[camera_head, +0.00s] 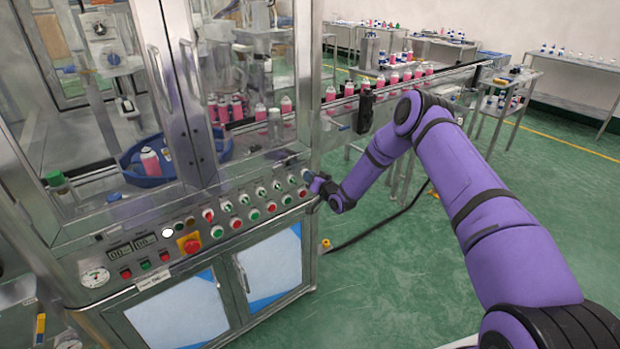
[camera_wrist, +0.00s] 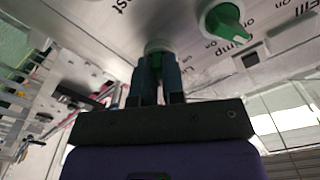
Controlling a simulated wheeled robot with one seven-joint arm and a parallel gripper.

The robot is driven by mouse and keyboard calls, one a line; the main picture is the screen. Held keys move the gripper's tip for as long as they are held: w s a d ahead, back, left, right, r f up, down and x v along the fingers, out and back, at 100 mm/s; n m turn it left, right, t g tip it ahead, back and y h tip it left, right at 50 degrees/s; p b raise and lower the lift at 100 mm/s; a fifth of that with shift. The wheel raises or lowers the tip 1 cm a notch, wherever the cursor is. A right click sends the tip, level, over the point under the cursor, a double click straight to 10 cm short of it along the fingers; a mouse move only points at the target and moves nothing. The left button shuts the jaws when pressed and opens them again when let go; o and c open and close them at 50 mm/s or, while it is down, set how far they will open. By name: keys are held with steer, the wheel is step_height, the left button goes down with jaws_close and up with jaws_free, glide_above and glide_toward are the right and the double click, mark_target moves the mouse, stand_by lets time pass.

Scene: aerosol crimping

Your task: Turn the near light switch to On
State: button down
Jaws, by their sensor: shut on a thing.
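My gripper (camera_head: 311,179) is at the right end of the machine's control panel (camera_head: 130,272), pointing at the panel face. In the wrist view my gripper (camera_wrist: 157,75) has its two dark fingers closed on a green knob (camera_wrist: 157,60) with a pale collar, a rotary switch on the panel. The fingers hide most of this knob, so I cannot read its position, and its label is not clearly legible. A second green knob (camera_wrist: 226,22) on a white collar sits to the right, apart from my gripper, with partly visible lettering around it.
Several green and red controls line the panel, with a red emergency button (camera_head: 190,243) on yellow to the left. A glass-walled machine rises behind the panel. A conveyor (camera_head: 440,82) with pink bottles extends right. Green floor (camera_head: 400,270) is open below my arm.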

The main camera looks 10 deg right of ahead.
stand_by(0.3)
steer(key=c, duration=1.2)
jaws_free()
steer(key=v, duration=1.1)
